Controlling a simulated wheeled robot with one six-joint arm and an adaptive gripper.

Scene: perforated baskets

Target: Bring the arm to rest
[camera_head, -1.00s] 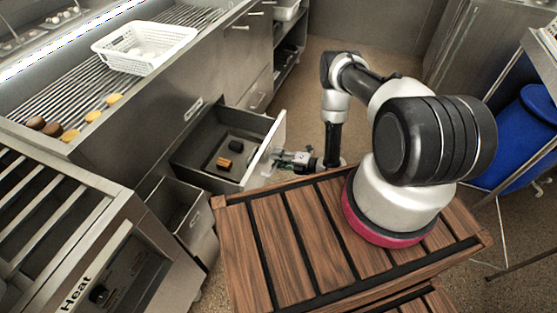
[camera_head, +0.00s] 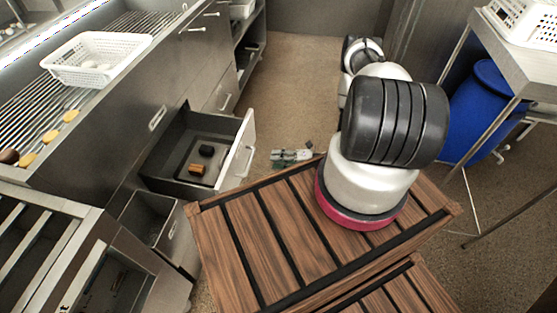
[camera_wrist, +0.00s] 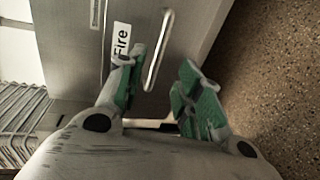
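My arm (camera_head: 385,130) rises from a red-ringed base at the right of the head view. Its far links fold back behind the large black joint, partly hidden. My gripper (camera_head: 292,157) shows small beyond the wooden top's far edge, to the right of the open drawer's handle and apart from it. In the wrist view my gripper (camera_wrist: 160,78) has its two green-padded fingers spread with nothing between them.
An open drawer (camera_head: 250,135) holds a black item (camera_head: 206,151) and an orange-brown item (camera_head: 197,169). A white perforated basket (camera_head: 70,75) stands on the left counter, another (camera_head: 530,22) at upper right. A blue barrel (camera_head: 480,110) stands right. Floor (camera_head: 305,75) behind is clear.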

